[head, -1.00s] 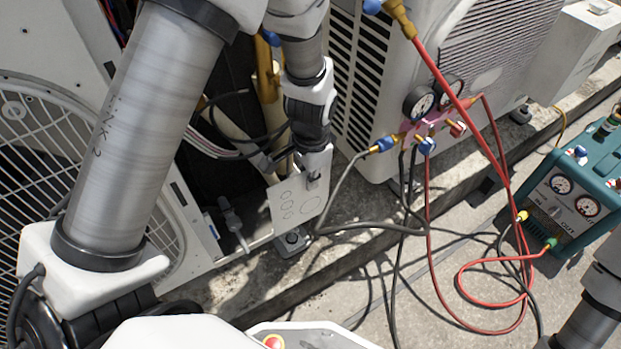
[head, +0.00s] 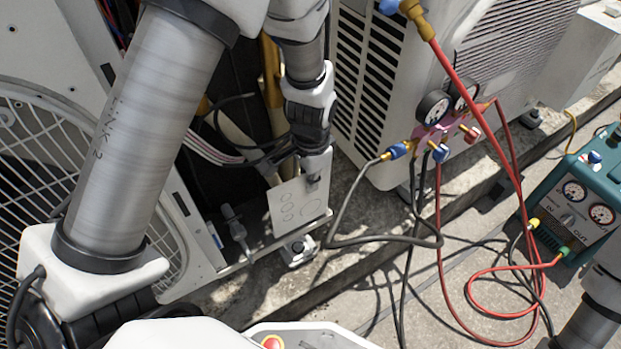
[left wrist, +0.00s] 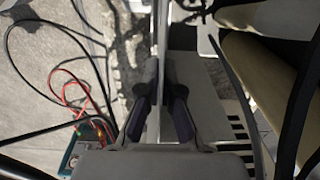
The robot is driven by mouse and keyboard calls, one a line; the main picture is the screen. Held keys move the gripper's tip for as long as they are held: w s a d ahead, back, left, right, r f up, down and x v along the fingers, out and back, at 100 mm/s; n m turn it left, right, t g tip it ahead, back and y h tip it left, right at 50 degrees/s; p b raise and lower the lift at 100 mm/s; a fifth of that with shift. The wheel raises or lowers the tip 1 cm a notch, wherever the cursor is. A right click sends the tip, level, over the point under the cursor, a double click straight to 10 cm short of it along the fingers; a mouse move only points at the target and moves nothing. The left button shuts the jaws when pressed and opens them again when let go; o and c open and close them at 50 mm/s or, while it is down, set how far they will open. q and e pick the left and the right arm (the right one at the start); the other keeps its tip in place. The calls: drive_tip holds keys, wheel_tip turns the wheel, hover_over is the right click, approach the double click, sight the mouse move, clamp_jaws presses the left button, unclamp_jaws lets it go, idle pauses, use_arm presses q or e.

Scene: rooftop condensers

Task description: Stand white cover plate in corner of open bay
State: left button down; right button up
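The white cover plate (head: 287,205), marked with oval outlines, hangs upright at the right front side of the open bay (head: 206,165), just above the bay's base edge. I cannot tell whether its lower edge touches the base. My left gripper (head: 314,178) is at its upper right corner, shut on it. In the left wrist view the plate (left wrist: 161,40) is edge-on, a thin pale strip between the two dark fingers of the left gripper (left wrist: 161,75). My right gripper is out of view.
Pipes and cables (head: 262,150) run behind. A second condenser (head: 375,110) with gauges (head: 434,107) and hoses is to the right. A teal recovery machine (head: 580,205) stands at far right.

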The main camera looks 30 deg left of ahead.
use_arm(q)
drive_tip(key=shift+f+p, duration=0.1)
drive_tip(key=shift+p, duration=0.25)
idle(0.4)
idle(0.5)
drive_tip(key=c, duration=1.2)
unclamp_jaws()
drive_tip(key=shift+c, duration=0.2)
wheel_tip(320, 180, up, 8)
drive_tip(key=p, duration=0.8)
drive_tip(key=shift+p, duration=0.3)
drive_tip(key=shift+s+d, duration=0.1)
